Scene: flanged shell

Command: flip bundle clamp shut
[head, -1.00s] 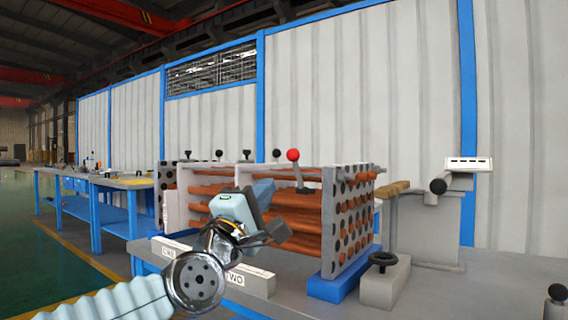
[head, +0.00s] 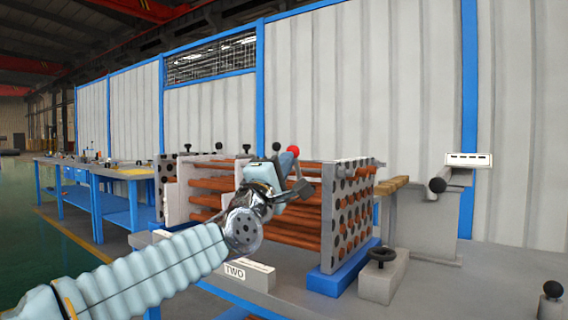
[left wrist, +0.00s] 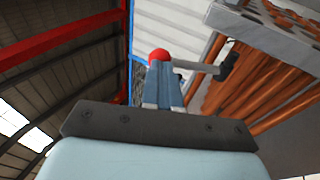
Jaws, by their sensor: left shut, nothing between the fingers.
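The bundle clamp's lever has a red ball knob (head: 293,150) and stands raised at the top of the tube bundle (head: 288,232). In the left wrist view the red knob (left wrist: 159,56) sits just past my fingertips, with a grey rod (left wrist: 196,66) running right to a dark pivot. My left gripper (head: 287,161) is shut and empty, its tips close to the knob. I cannot tell whether they touch it. It also shows in the left wrist view (left wrist: 163,70). The gripper hides most of the lever in the head view. My right gripper is not in view.
A perforated end plate (head: 347,215) stands on a blue block (head: 340,279) right of the tubes. A dark handwheel on a grey block (head: 383,280) is in front. A block marked TWO (head: 250,274) lies below my arm. Blue workbenches (head: 120,205) stand at left.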

